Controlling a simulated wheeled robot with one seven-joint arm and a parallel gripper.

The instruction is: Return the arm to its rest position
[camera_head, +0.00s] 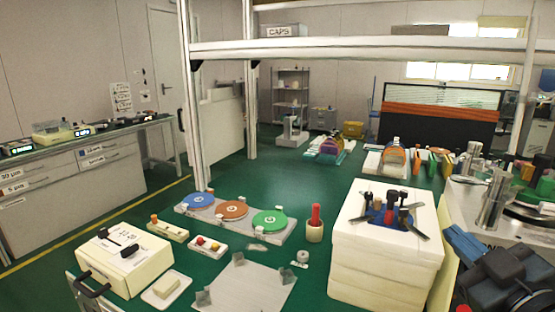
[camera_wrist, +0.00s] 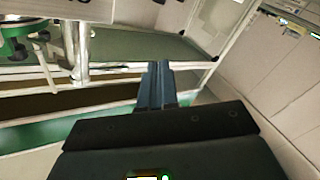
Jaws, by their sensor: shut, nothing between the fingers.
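My gripper (camera_wrist: 158,66) points away from the camera in the wrist view, with its two blue-grey fingers together and nothing between them. In the head view my gripper (camera_head: 452,232) shows at the lower right, in front of the grey side bench, with its dark body and part of my arm behind it. It is to the right of the white box stack (camera_head: 385,265) and apart from it in the picture. Most of my arm is out of view.
The green bench holds a disc tray (camera_head: 250,237) with blue, orange and green discs, a cream box (camera_head: 125,265) with a black handle, and a red-topped cylinder (camera_head: 315,230). Metal cylinders (camera_head: 494,200) stand on the right bench (camera_head: 468,212) near my gripper. A frame post (camera_head: 190,120) rises at the back left.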

